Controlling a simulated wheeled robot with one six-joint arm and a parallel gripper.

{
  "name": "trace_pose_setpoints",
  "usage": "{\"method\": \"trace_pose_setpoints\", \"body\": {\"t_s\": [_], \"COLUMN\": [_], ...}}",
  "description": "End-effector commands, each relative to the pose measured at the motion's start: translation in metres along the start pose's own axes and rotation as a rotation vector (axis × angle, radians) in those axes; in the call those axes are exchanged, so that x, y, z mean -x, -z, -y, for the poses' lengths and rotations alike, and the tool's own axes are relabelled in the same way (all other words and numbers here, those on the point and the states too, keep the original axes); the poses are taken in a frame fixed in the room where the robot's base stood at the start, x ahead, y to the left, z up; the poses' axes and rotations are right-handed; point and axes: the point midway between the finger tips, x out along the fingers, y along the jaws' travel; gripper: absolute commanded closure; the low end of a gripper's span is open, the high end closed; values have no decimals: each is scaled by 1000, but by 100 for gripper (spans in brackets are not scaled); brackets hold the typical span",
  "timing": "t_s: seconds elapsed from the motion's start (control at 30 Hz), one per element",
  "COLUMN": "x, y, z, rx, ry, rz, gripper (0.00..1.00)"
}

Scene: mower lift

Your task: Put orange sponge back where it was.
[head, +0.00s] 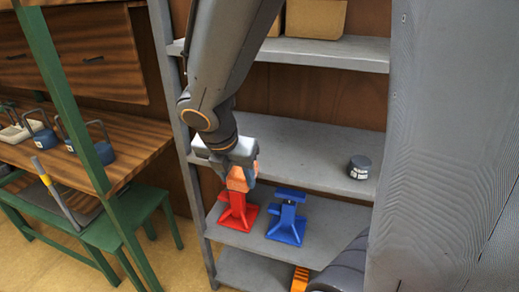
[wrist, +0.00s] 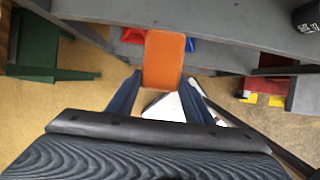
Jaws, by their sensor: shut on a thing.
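My gripper (head: 241,172) is shut on the orange sponge (head: 237,181) in front of the grey shelf unit. In the head view the sponge shows just above the red jack stand (head: 238,213); I cannot tell whether they touch. In the wrist view the sponge (wrist: 163,55) sticks out upright between the two blue-grey fingers of my gripper (wrist: 163,80), its far end over the edge of a grey shelf (wrist: 235,25).
The middle shelf (head: 305,150) holds a dark tin (head: 359,167) at right and is otherwise largely clear. A blue jack stand (head: 287,222) stands beside the red one on the shelf below. An orange item (head: 300,279) lies lower. A green-framed workbench (head: 120,155) stands left.

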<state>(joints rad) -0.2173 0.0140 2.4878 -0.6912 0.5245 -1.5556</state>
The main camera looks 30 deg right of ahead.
Motion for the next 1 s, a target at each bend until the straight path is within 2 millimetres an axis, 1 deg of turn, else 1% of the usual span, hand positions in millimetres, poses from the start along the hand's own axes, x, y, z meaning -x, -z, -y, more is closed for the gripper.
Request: {"method": "trace_pose_setpoints", "body": {"t_s": [0.03,0.1,0.3,0.4,0.5,0.67,0.73,0.93,1.0], "x": [-4,-11,-29,-37,-42,-47,-50,-62,-71], "y": [-12,-28,-73,-92,-105,-114,-121,-152,-144], "z": [2,1,2,2,2,2,2,2,2], "rx": [-7,-8,-8,-6,-6,-7,-7,-7,-3], "ry": [5,4,4,3,3,3,3,2,4], "rz": [-1,-1,-1,0,0,0,0,1,-1], "gripper": [72,72,72,72,72,72,72,72,72]}}
